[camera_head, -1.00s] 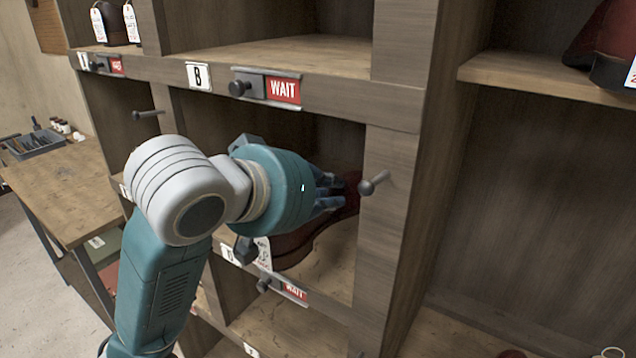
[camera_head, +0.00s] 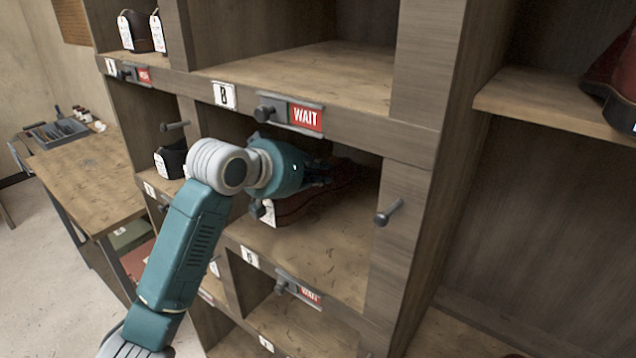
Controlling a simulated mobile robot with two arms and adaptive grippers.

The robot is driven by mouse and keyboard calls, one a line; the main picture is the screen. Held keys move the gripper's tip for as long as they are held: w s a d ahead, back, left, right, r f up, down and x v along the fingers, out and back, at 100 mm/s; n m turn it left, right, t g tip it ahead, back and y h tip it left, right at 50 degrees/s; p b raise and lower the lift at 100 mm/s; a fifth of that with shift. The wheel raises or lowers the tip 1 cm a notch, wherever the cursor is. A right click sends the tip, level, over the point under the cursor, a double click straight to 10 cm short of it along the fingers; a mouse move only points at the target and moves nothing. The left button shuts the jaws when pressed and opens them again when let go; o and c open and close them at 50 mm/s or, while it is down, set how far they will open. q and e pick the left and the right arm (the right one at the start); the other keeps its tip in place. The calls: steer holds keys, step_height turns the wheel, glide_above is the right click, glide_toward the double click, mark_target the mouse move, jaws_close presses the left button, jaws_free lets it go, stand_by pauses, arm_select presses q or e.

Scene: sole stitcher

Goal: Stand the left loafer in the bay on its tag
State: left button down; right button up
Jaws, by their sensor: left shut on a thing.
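A dark red-brown loafer (camera_head: 298,207) is inside the middle bay below the bay marked B. A white tag (camera_head: 269,213) hangs at its near left end; its writing is too small to read. My left gripper (camera_head: 325,172) reaches into this bay from the left and is shut on the loafer, its fingers in shadow and partly hidden by its own wrist. I cannot tell whether the sole touches the bay floor (camera_head: 335,265). My right gripper is out of view.
The bay's right post (camera_head: 400,240) has a peg (camera_head: 388,212) sticking out. Dark tagged shoes (camera_head: 170,160) stand in a bay to the left. A workbench (camera_head: 95,175) with a tool tray is at far left.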

mark_target(317, 187)
arm_select(q)
step_height(317, 187, down, 3)
steer(key=shift+r+p, duration=0.1)
steer(key=shift+p, duration=0.8)
steer(key=shift+w+f, duration=0.2)
steer(key=shift+f, duration=0.2)
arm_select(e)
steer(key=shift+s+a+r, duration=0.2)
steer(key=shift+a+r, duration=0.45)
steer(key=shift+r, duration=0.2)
arm_select(q)
steer(key=c, duration=1.7)
jaws_free()
steer(key=shift+s+f, duration=0.1)
steer(key=shift+f, duration=0.05)
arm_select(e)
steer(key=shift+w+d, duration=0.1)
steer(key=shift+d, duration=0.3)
arm_select(q)
steer(key=shift+a, duration=0.1)
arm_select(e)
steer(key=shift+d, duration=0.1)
